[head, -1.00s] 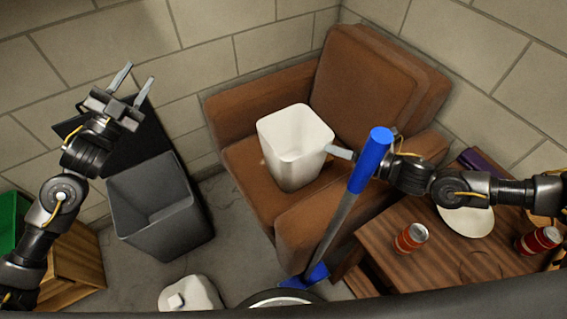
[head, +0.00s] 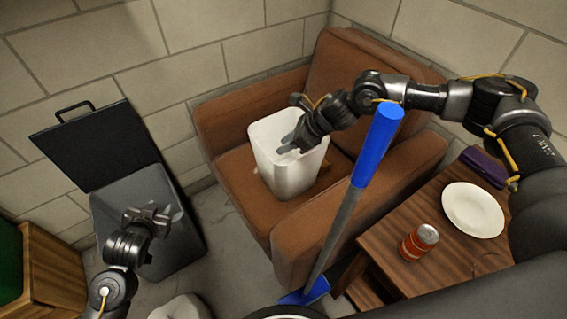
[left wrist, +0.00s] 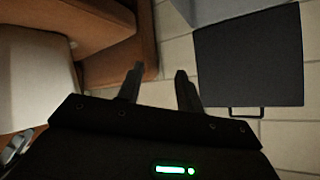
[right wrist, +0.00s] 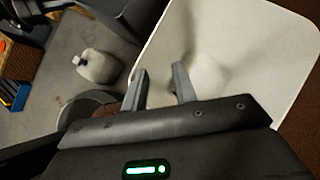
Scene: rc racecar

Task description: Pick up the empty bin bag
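The empty bin bag appears to be the white, open-topped, bin-shaped thing (head: 277,175) standing upright on the armchair seat. It fills the upper right of the right wrist view (right wrist: 245,50). A white shape at the left edge of the left wrist view (left wrist: 35,80) seems to be the same thing. My right gripper (head: 287,146) is at its open top; its fingers are apart in the right wrist view (right wrist: 158,85), near the rim. I cannot tell whether they touch it. My left gripper (head: 163,212) is in front of the grey bin, its fingers apart and empty (left wrist: 157,78).
The grey bin (head: 183,250) stands on the floor with its black lid (head: 95,145) raised. A blue-handled pole (head: 377,145) stands before the brown armchair (head: 385,165). A wooden table (head: 385,235) holds a can (head: 419,243) and a plate (head: 473,210). A white jug (right wrist: 98,67) is on the floor.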

